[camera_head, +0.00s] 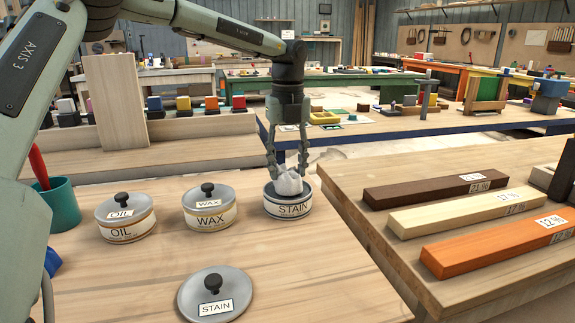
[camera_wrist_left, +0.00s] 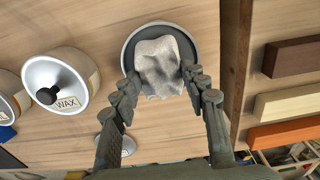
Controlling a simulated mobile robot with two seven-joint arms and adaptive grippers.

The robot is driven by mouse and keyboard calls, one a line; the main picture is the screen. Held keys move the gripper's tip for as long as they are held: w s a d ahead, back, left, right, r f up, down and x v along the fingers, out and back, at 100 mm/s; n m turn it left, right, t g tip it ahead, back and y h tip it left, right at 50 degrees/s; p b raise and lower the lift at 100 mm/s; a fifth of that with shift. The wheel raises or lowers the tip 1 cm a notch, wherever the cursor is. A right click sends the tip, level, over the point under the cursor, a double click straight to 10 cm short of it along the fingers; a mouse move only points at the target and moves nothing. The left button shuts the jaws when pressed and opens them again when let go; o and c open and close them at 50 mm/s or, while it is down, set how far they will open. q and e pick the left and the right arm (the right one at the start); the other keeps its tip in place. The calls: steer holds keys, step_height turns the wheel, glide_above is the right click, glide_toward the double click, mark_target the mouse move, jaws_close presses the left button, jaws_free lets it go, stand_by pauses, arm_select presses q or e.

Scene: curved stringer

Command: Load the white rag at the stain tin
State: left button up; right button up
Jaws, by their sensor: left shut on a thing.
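The white rag (camera_head: 288,184) is between the fingers of my left gripper (camera_head: 287,168), which is shut on it. The rag is at the mouth of the open stain tin (camera_head: 290,210). I cannot tell whether the rag touches the contents. The stain lid (camera_head: 214,294), grey with a black knob, lies on the bench in front. My right gripper is not in view.
The lidded wax tin (camera_head: 209,210) and oil tin (camera_head: 125,218) stand to the left, with a teal cup (camera_head: 57,204) beyond them. On the right bench lie dark (camera_head: 436,188), pale (camera_head: 467,212) and orange (camera_head: 500,247) wood strips. The front right of the tin bench is clear.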

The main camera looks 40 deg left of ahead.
mark_target(288, 168)
arm_select(q)
steer(key=shift+f+b, duration=0.5)
steer(key=shift+f, duration=0.05)
stand_by(1.5)
steer(key=shift+r+p, duration=1.5)
steer(key=shift+r, duration=2.1)
steer(key=shift+s+f, duration=0.1)
steer(key=shift+f, duration=0.05)
